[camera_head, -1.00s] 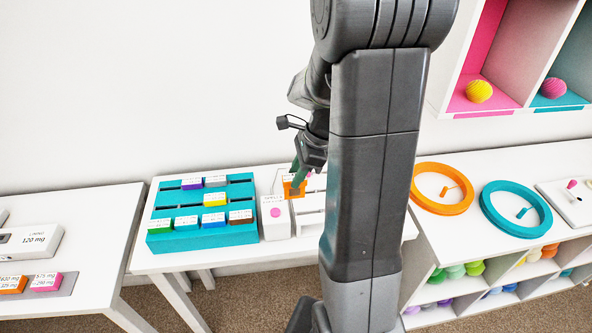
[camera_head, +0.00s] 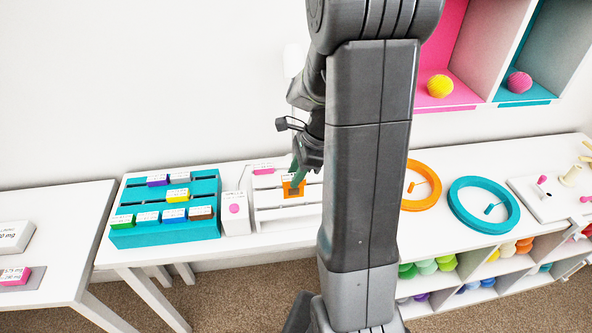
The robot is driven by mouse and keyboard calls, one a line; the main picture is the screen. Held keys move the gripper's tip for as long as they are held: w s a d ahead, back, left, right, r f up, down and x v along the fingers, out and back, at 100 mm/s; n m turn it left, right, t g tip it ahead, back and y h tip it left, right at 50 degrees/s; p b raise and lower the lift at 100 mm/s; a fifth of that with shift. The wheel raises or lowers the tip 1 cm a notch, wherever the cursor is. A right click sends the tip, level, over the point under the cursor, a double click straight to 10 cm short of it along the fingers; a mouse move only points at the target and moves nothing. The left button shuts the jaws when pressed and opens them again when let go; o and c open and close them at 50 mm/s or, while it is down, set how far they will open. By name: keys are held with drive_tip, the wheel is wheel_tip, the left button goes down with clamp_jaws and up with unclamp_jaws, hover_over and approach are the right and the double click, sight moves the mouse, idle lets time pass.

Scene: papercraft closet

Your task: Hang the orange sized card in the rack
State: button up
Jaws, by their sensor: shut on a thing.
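My gripper (camera_head: 298,182) is shut on the orange card (camera_head: 291,186), which hangs upright below the fingertips. The card is over or at the white slatted rack (camera_head: 272,214) on the middle table; I cannot tell whether it touches a slat. A pink card (camera_head: 263,171) sits at the back left of the rack. My arm hides the rack's right part.
A white box with a pink dot (camera_head: 234,210) stands just left of the rack. Left of it is a teal rack (camera_head: 192,231) with several coloured cards. Orange (camera_head: 424,206) and teal (camera_head: 458,213) rings lie on the right-hand shelf.

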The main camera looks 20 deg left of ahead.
sight(296, 195)
drive_tip(key=shift+f+b, duration=0.35)
drive_tip(key=shift+f, duration=0.7)
drive_tip(key=shift+f, duration=0.15)
drive_tip(key=shift+f+b, duration=1.95)
drive_tip(key=shift+f, duration=1.2)
drive_tip(key=o, duration=1)
drive_tip(key=shift+o, duration=0.2)
drive_tip(key=v, duration=1.4)
